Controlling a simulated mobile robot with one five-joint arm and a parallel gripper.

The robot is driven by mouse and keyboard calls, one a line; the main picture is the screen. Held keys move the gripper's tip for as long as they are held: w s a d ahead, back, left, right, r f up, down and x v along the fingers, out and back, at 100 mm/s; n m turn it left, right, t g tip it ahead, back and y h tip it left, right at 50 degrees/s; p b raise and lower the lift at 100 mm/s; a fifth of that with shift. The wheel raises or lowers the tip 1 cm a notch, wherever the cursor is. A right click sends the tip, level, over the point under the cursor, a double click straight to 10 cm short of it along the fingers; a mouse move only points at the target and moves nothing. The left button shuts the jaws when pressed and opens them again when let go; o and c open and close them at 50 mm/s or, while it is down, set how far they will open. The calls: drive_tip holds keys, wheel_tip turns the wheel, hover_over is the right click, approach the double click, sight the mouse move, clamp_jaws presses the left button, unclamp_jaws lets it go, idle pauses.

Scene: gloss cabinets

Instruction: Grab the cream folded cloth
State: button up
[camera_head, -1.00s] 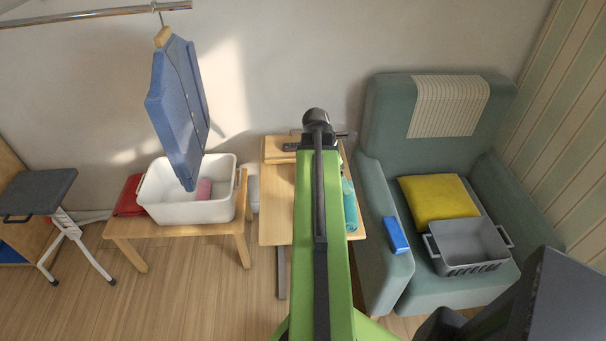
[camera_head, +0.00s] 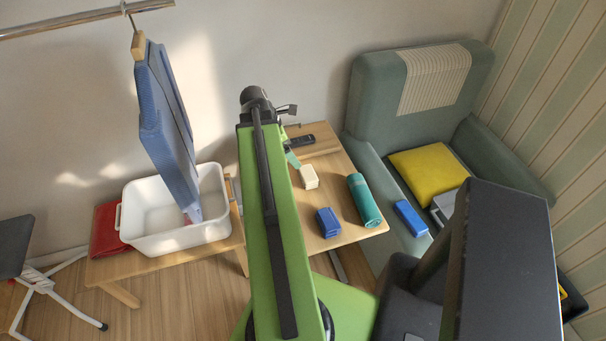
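A small cream block-shaped thing, which looks like the cream folded cloth (camera_head: 309,177), lies on the wooden table (camera_head: 345,238), just right of my green arm. Nothing touches it that I can see. The far end of my arm (camera_head: 257,97) is above the table's back left part, up and left of the cloth. My gripper is mostly hidden behind the arm, and its fingers cannot be made out. A small teal-green piece (camera_head: 292,157) shows beside the arm, left of the cloth; I cannot tell what it is.
A dark remote (camera_head: 301,140), a blue folded thing (camera_head: 328,222) and a teal roll (camera_head: 364,200) are on the table. Another blue thing (camera_head: 411,217) is on the armchair's arm. A white tub (camera_head: 172,242) stands left, under a hanging blue garment (camera_head: 165,120). A yellow cushion (camera_head: 428,172) lies on the chair.

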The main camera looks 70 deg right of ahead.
sight(307, 173)
drive_tip(key=b+x, duration=1.1)
drive_tip(key=x, duration=0.1)
drive_tip(key=shift+f, duration=0.2)
drive_tip(key=shift+s+d, duration=0.15)
drive_tip(key=b+x, duration=0.5)
drive_tip(key=shift+w+d+f, duration=0.2)
drive_tip(key=shift+r, duration=0.2)
drive_tip(key=shift+c, duration=0.4)
drive_tip(key=c, duration=1.2)
